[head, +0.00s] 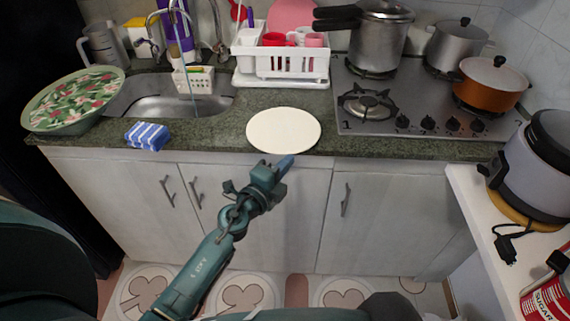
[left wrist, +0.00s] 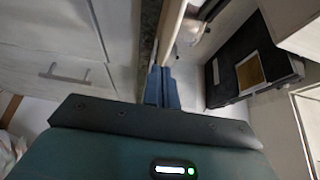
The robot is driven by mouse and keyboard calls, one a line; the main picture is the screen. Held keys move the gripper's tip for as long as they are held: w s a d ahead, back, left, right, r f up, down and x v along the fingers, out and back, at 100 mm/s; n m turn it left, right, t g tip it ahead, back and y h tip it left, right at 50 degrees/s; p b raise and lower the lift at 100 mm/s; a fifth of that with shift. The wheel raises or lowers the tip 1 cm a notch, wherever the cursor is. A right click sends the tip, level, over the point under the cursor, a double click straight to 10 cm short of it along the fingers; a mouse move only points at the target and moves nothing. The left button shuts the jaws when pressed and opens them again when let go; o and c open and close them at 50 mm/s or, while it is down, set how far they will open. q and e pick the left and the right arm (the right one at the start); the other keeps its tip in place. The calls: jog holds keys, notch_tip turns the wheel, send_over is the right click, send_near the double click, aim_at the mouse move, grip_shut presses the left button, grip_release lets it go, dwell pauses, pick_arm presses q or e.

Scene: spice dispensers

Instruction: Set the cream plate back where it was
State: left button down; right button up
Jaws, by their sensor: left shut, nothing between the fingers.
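The round cream plate (head: 284,130) lies on the dark green counter, near its front edge, between the sink and the stove. My left gripper (head: 287,161) is just in front of the plate's near edge, shut with nothing in it. In the left wrist view, its closed blue fingers (left wrist: 161,88) point at the counter edge. A pale strip (left wrist: 172,30) just beyond the fingertips looks like the plate seen edge-on; whether the fingers touch it I cannot tell. My right gripper is not in view.
A white dish rack (head: 285,63) stands behind the plate. The stove (head: 425,105) with several pots is to the right. A blue-striped sponge (head: 147,136) and a green floral bowl (head: 75,98) are to the left. The counter (head: 205,133) between sponge and plate is clear.

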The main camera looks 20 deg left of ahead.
aim_at(282, 153)
pick_arm(q)
jog(key=shift+w+a, duration=0.55)
jog(key=shift+w, duration=0.3)
jog(key=shift+w+a, duration=0.5)
jog(key=shift+w, duration=0.35)
jog(key=shift+s, duration=0.1)
